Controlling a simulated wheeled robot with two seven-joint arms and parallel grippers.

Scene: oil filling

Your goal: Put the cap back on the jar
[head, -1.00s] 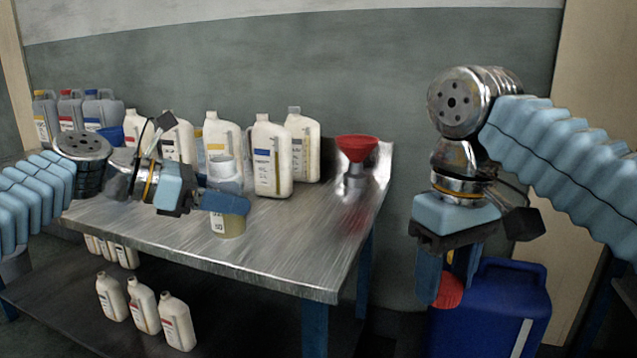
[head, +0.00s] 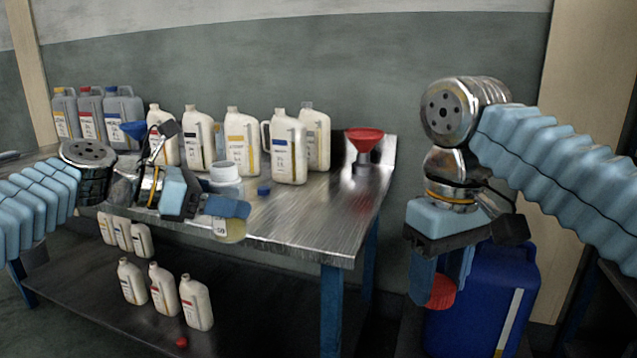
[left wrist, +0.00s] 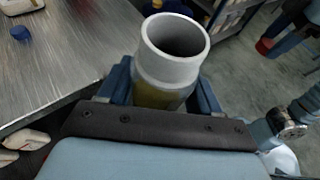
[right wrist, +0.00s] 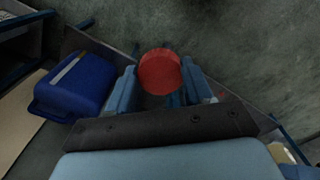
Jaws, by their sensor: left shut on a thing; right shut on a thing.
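The open jar (head: 226,180) is pale with a white neck and a yellowish lower part. My left gripper (head: 232,207) is shut around its body, near the table's front edge. In the left wrist view the jar (left wrist: 172,45) shows its open, uncapped mouth, with the left gripper's fingers (left wrist: 160,92) on both sides. My right gripper (head: 440,283) is shut on the red cap (head: 441,292), well to the right of the jar and off the table. The right wrist view shows the red cap (right wrist: 159,72) between the right gripper's fingers (right wrist: 158,88).
The metal table (head: 320,215) carries several white bottles, a small blue cap (head: 264,190) and a red funnel (head: 364,140). A blue canister (head: 490,300) stands below my right gripper. A red cap (head: 182,342) lies on the lower shelf.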

